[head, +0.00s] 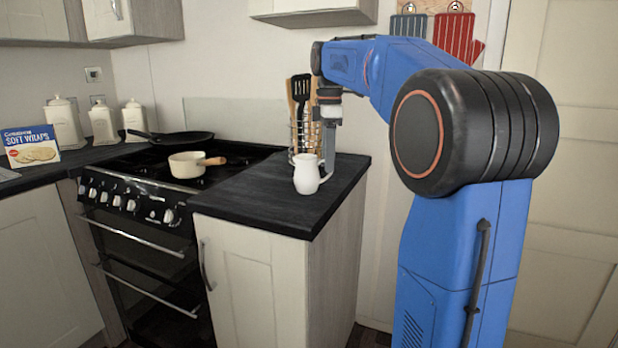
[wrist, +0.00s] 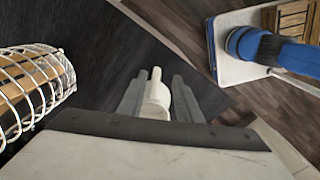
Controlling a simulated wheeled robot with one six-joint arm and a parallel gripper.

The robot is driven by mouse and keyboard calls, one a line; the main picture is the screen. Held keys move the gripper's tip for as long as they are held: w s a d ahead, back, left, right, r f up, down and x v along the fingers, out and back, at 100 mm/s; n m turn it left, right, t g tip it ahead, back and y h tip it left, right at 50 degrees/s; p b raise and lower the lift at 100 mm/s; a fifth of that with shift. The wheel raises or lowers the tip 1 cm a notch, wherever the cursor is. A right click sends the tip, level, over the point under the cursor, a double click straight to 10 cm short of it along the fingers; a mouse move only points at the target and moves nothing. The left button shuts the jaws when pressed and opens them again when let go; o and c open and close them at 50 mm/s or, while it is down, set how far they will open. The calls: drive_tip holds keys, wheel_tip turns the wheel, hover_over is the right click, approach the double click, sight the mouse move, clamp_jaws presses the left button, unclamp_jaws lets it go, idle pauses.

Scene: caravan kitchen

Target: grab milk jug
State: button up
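The white milk jug (head: 306,176) stands upright on the dark countertop near its right end, with its handle toward the right. My gripper (head: 326,165) points down close behind and to the right of the jug; only part of its fingers shows there. In the wrist view, the jug (wrist: 156,98) lies between the two grey fingers of my gripper (wrist: 157,97). The fingers are spread apart on either side of it, and I see no clear grip on it. The lower part of the jug is hidden behind my gripper's body.
A wire utensil holder (head: 303,136) stands just behind the jug; it also shows close at the left in the wrist view (wrist: 32,88). A cream saucepan (head: 187,166) and a black frying pan (head: 178,137) sit on the stove. The countertop (head: 262,206) front is clear.

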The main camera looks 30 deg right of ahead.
sight(328, 175)
drive_tip(key=shift+w+d+f, duration=0.15)
drive_tip(key=shift+f, duration=1.25)
drive_tip(key=shift+w+d+f, duration=0.1)
drive_tip(key=shift+f, duration=1.25)
drive_tip(key=shift+c, duration=0.6)
clamp_jaws()
